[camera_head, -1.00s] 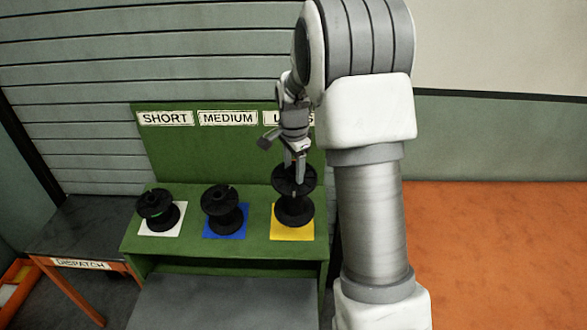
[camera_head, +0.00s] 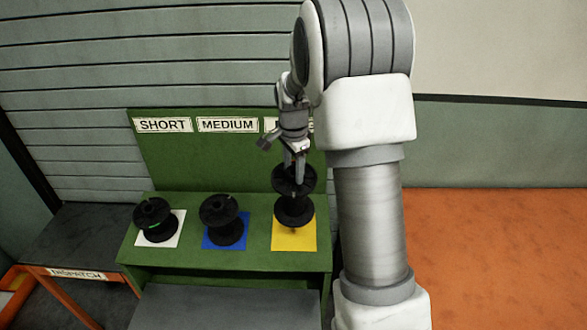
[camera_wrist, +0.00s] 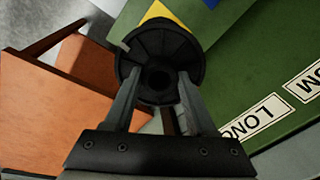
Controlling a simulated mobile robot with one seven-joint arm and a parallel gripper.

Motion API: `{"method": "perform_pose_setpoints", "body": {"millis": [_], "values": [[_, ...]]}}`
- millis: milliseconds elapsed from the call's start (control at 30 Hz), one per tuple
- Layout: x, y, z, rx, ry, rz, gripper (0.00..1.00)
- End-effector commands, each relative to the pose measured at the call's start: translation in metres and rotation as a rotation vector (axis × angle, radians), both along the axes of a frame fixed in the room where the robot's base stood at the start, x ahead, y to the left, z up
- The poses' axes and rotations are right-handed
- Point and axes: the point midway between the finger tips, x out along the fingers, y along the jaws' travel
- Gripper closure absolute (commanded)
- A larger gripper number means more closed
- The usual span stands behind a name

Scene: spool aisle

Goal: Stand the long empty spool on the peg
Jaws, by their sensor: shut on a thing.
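The long black spool (camera_head: 294,208) is upright in my gripper (camera_head: 297,170), over the yellow square (camera_head: 308,238) on the green stand. It appears slightly above the square, with a small dark spot showing below it. My gripper is shut on its upper part. In the wrist view, the fingers (camera_wrist: 155,95) reach the spool's round flange (camera_wrist: 190,55), which has a dark centre hole. A free peg cannot be made out in either view.
The medium spool (camera_head: 223,220) stands on a blue square and the short spool (camera_head: 155,219) on a white square. The green stand (camera_head: 190,254) has a sign board (camera_head: 180,160) behind.

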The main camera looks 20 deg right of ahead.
Motion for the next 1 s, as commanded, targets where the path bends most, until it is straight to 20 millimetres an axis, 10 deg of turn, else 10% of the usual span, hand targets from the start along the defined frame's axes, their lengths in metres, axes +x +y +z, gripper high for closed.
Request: {"method": "perform_pose_setpoints", "body": {"millis": [1000], "values": [[0.010, -0.004, -0.057, -0.001, -0.002, 0.000, 1.00]]}}
